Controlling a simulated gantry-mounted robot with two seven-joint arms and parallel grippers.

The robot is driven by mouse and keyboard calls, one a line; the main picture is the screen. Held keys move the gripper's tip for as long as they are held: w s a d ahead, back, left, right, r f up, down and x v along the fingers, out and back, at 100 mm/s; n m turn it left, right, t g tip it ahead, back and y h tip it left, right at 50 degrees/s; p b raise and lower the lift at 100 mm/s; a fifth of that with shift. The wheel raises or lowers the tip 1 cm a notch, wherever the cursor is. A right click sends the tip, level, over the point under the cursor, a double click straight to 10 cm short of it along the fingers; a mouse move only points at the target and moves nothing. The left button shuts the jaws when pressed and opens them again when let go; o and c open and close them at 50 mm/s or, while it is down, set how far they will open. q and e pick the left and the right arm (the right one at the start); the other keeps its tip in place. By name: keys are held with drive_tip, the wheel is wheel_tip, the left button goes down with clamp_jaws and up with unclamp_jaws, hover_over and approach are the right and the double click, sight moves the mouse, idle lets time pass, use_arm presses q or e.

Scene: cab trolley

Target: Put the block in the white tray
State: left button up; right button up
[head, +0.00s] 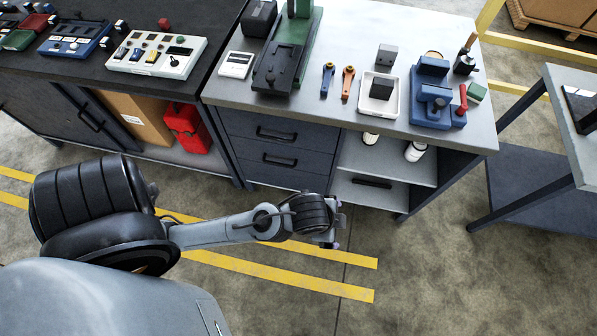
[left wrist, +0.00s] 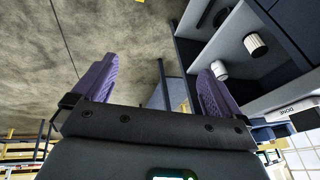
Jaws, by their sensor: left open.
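The white tray (head: 366,106) lies on the grey workbench top, right of the middle in the head view. A dark block (head: 382,87) sits inside the tray. A second, grey block (head: 386,55) stands on the bench just behind the tray, apart from it. My left gripper (head: 331,240) is in front of the bench, below its top and well away from both blocks. In the left wrist view the left gripper (left wrist: 155,83) has its two purple-padded fingers spread wide with nothing between them. My right gripper is not in view.
Blue and orange wrenches (head: 348,83) lie left of the tray. A blue vise-like fixture (head: 431,92) stands on its right. A green-and-black machine (head: 287,52) stands further left. Open shelves (head: 385,165) under the bench hold white cylinders. The floor before the bench is clear.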

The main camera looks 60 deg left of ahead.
use_arm(q)
drive_tip(key=s+a+n+g, duration=0.1)
drive_tip(key=s+a+n, duration=0.4)
drive_tip(key=s, duration=0.2)
drive_tip(key=shift+a+f+n, duration=0.3)
wheel_tip(320, 180, up, 32)
drive_tip(key=p, duration=3.2)
drive_tip(key=shift+r, duration=0.1)
